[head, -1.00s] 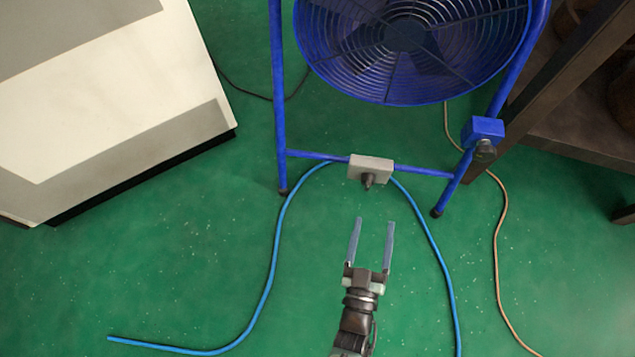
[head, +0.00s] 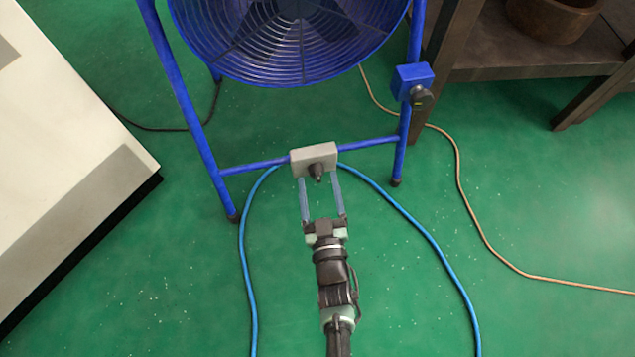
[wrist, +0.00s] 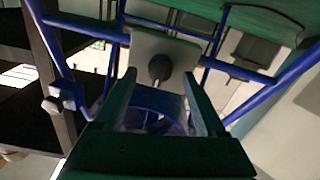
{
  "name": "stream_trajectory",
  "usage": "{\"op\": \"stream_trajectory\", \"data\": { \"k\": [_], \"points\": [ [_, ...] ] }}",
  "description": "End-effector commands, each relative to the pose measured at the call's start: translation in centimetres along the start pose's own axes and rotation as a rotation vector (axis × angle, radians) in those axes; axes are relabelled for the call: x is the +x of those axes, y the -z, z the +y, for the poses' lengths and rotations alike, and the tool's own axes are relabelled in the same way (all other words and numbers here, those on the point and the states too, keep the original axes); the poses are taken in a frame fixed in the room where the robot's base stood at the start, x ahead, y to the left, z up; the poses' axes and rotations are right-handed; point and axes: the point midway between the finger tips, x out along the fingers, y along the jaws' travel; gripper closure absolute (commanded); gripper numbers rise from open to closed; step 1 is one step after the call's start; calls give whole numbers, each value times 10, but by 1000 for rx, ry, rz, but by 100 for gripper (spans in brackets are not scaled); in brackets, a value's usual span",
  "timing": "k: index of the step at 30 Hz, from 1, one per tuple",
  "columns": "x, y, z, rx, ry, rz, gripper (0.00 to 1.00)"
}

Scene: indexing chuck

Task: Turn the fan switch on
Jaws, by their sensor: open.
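The blue fan (head: 300,40) stands on a blue tube frame. A grey box (head: 300,156) with a dark knob (head: 317,170) sits on its lower crossbar. I cannot tell which one is the fan switch. My gripper (head: 320,184) is open and empty, its fingertips just below the grey box, one to each side of its knob in the picture. In the wrist view the grey box (wrist: 180,48) and its round knob (wrist: 159,67) lie ahead, between the fingers (wrist: 158,85); contact is not visible.
A blue cable (head: 430,235) loops on the green floor around my arm. A tan cable (head: 480,232) runs on the right. A pale cabinet (head: 50,130) stands left, and a dark wooden shelf (head: 520,60) stands right of the fan.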

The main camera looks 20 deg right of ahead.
Motion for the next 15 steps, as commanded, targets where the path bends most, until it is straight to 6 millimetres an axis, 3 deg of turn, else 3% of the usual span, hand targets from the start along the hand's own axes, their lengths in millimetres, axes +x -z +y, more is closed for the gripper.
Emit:
{"op": "stream_trajectory", "data": {
  "k": [4,14,15],
  "points": [
    [13,-1,0,0,0,1,27],
    [15,1,0,0,0,0,27],
    [15,1,0,0,0,0,34]
  ]
}}
